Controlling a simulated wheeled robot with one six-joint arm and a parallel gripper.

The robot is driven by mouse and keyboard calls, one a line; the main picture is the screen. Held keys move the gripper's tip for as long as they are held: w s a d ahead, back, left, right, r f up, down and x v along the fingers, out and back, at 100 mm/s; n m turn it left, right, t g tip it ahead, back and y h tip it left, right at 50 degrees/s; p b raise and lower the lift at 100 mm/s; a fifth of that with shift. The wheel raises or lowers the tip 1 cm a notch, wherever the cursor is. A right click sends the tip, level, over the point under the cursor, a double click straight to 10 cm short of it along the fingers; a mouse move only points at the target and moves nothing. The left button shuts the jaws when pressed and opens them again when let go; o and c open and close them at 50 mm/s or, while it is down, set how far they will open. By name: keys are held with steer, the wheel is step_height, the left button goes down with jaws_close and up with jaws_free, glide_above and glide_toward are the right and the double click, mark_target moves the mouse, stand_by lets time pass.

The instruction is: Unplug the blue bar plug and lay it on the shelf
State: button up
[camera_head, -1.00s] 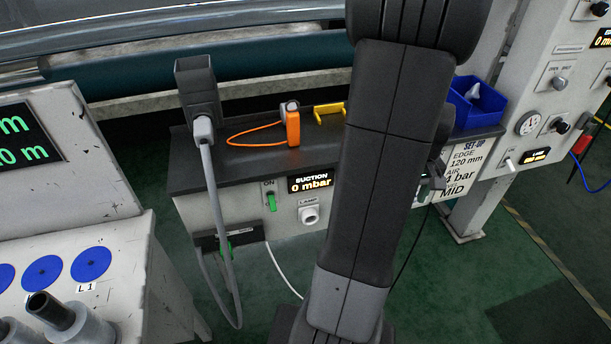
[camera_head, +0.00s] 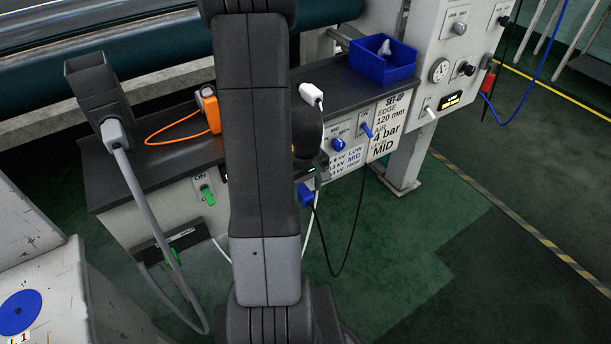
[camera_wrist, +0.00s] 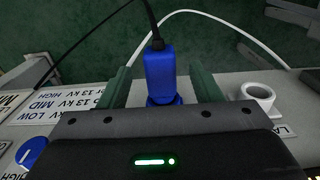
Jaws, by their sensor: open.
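The blue bar plug (camera_wrist: 160,72) sits at a blue socket on the front panel below the shelf, with a black cable leaving it. It also shows in the head view (camera_head: 306,195), just right of my arm, with its cable hanging in a loop. My gripper (camera_wrist: 161,82) is open, with one green finger on each side of the plug. I cannot tell whether the fingers touch it. In the head view my arm hides most of the gripper. The dark shelf (camera_head: 345,94) runs along the top of the panel.
A blue bin (camera_head: 385,68) and a white plug (camera_head: 311,94) stand on the shelf's right part. An orange plug (camera_head: 208,110) with its cable and a grey plug (camera_head: 101,92) are to the left. A blue-handled switch (camera_head: 366,130) is on the panel. Some shelf between white plug and bin is clear.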

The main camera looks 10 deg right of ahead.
mark_target(311, 199)
steer(key=shift+f, duration=1.35)
steer(key=shift+c, duration=0.5)
steer(key=c, duration=1.1)
steer(key=shift+o, duration=0.2)
steer(key=shift+s, duration=0.1)
steer(key=shift+s+d+b, duration=0.2)
steer(key=shift+s, duration=0.3)
steer(key=shift+s+d+b, duration=0.15)
steer(key=shift+s+d, duration=0.05)
steer(key=shift+s, duration=0.3)
steer(key=shift+s+d, duration=0.15)
steer(key=shift+s, duration=0.2)
steer(key=shift+s+d, duration=0.2)
steer(key=shift+s, duration=0.3)
steer(key=shift+s+d, duration=0.15)
steer(key=shift+s, duration=0.3)
